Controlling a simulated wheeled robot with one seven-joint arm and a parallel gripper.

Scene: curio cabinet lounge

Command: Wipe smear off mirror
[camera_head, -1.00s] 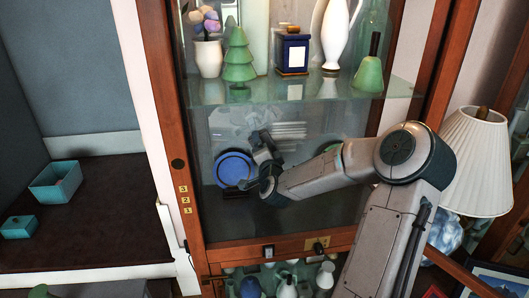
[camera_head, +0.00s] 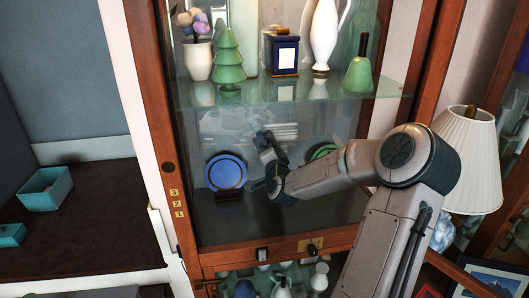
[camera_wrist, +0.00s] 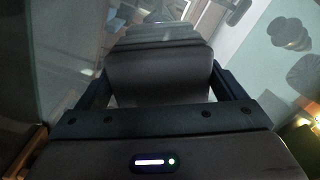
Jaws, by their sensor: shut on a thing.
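The mirror (camera_head: 212,130) looks to be the back panel of the cabinet's lower glass bay. Pale whitish streaks (camera_head: 284,132), perhaps the smear, show beside my gripper. My gripper (camera_head: 266,148) is inside this bay, between a blue plate and a green plate, and partly covers the streaked area. In the wrist view it is shut on a dark, flat-faced block (camera_wrist: 158,75), perhaps a wiping pad. I cannot tell whether the block touches the mirror; its far side is hidden.
The blue plate (camera_head: 226,172) on a dark stand is left of my gripper; the green plate (camera_head: 322,151) is partly behind my arm. A glass shelf (camera_head: 300,92) above holds a green tree (camera_head: 229,58), a blue box (camera_head: 282,53) and a green bell (camera_head: 358,74). A lamp (camera_head: 468,160) stands right.

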